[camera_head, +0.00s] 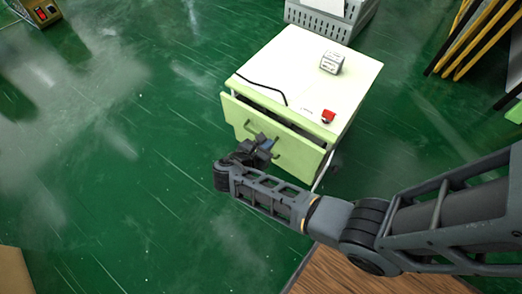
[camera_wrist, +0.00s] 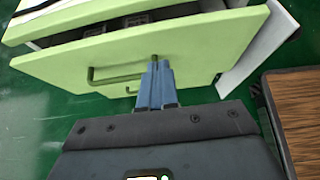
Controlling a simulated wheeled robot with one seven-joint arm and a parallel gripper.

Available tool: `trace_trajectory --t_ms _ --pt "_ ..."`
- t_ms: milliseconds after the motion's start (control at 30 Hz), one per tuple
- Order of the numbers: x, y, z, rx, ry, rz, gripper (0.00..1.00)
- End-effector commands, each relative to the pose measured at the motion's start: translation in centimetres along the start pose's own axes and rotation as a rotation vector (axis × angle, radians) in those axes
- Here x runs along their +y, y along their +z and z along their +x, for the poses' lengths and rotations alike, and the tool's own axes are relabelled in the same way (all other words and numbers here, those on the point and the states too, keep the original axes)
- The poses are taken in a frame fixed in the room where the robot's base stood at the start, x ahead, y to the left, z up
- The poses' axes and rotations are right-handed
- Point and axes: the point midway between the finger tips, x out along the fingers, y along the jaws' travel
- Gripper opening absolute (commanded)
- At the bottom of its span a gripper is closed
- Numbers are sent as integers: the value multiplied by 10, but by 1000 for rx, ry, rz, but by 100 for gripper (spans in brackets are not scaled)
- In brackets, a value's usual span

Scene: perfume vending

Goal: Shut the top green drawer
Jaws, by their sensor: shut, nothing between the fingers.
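The light green cabinet (camera_head: 298,66) stands on the floor in the middle of the head view. Its top green drawer (camera_head: 240,113) is pulled partly out, with a dark gap behind its front. In the wrist view the drawer front (camera_wrist: 200,50) spans the upper part, with a dark bar handle (camera_wrist: 108,78) on it. My gripper (camera_head: 268,143) is shut and empty in front of the drawer front. In the wrist view its blue fingertips (camera_wrist: 156,66) are together close to the front, beside the handle's right end. I cannot tell whether they touch it.
A small white box (camera_head: 332,62), a red item (camera_head: 328,116) and a black cable (camera_head: 262,87) lie on the cabinet top. A grey crate (camera_head: 330,22) stands behind. A wooden surface (camera_head: 350,276) is at the bottom right. Green floor (camera_head: 110,180) is open at left.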

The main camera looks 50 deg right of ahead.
Motion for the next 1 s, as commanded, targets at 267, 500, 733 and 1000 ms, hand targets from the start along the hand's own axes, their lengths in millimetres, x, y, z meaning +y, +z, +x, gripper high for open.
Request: trace_trajectory --t_ms 267,500,733,1000 --pt "0 12 44 -1 -2 3 0" --pt "0 20 57 0 -1 2 0" --pt "0 21 57 0 0 1 0" --pt "-1 30 70 0 -5 3 0"
